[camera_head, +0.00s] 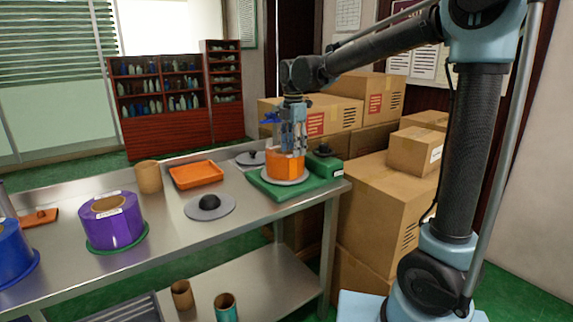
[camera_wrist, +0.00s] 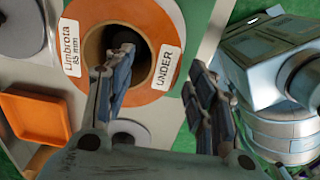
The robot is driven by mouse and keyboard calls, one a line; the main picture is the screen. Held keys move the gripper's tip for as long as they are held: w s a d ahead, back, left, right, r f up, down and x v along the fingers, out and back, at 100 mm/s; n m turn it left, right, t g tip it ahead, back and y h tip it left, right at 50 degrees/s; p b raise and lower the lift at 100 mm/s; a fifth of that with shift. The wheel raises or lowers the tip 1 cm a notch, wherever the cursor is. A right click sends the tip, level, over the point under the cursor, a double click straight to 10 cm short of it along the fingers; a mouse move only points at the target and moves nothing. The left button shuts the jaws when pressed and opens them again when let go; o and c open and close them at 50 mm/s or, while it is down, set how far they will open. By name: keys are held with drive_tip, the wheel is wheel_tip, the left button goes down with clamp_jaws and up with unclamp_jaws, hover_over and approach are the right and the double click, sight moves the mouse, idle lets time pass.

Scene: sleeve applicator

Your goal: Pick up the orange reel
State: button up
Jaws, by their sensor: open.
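The orange reel (camera_head: 284,166) sits on a pale grey disc on the green base (camera_head: 270,187) at the right end of the steel table. In the wrist view the reel (camera_wrist: 170,22) shows from above as an orange ring around a dark centre hole, with white labels reading "Limbrota 85 mm" and "UNDER". My gripper (camera_head: 292,127) is upright, directly over the reel. In the wrist view my gripper (camera_wrist: 160,68) is open; one finger is over the hole and the other is outside the rim, on either side of the ring wall. Whether the fingers touch it cannot be told.
A purple reel (camera_head: 112,224) and a blue reel (camera_head: 12,252) stand at the left. Cardboard boxes (camera_head: 375,205) stand close behind and right.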

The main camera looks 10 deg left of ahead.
sight(293, 161)
drive_tip(key=shift+d+f, duration=0.1)
drive_tip(key=shift+f, duration=2.75)
clamp_jaws()
